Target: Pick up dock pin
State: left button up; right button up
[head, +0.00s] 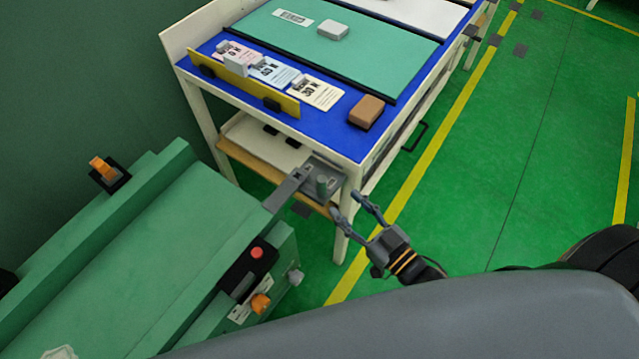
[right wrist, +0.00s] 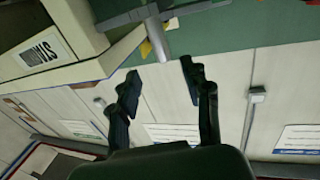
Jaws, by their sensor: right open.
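The dock pin (head: 322,186) looks like a short grey-green upright cylinder on a grey bracket plate (head: 316,170) between the green machine and the blue-topped table. My right gripper (head: 347,208) is open and empty, just to the right of and below the pin in the head view, with its fingers pointing towards it. In the right wrist view a grey cylinder (right wrist: 158,42), apparently the pin, shows just beyond the open fingertips (right wrist: 160,75), roughly between them and apart from them. My left gripper is not in view.
The table (head: 352,141) holds a brown block (head: 366,111), several cards and a yellow rail (head: 240,82). Its leg stands close to my right gripper. The green machine (head: 130,250) with a red button (head: 257,252) is at left. Green floor (head: 490,180) at right is clear.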

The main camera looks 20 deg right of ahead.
aim_at(325, 185)
jog(key=x, duration=0.3)
jog(key=shift+w+a, duration=0.2)
jog(key=shift+w, duration=0.25)
jog(key=x, duration=0.3)
jog(key=p+x, duration=0.1)
jog(key=shift+w+a+r, duration=0.2)
jog(key=shift+a+r, duration=0.05)
jog(key=shift+r, duration=0.05)
jog(key=shift+w+a, duration=0.1)
jog(key=shift+w, duration=0.15)
jog(key=shift+c, duration=0.6)
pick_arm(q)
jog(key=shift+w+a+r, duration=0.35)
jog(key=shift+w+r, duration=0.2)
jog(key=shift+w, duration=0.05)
pick_arm(e)
grip_shut()
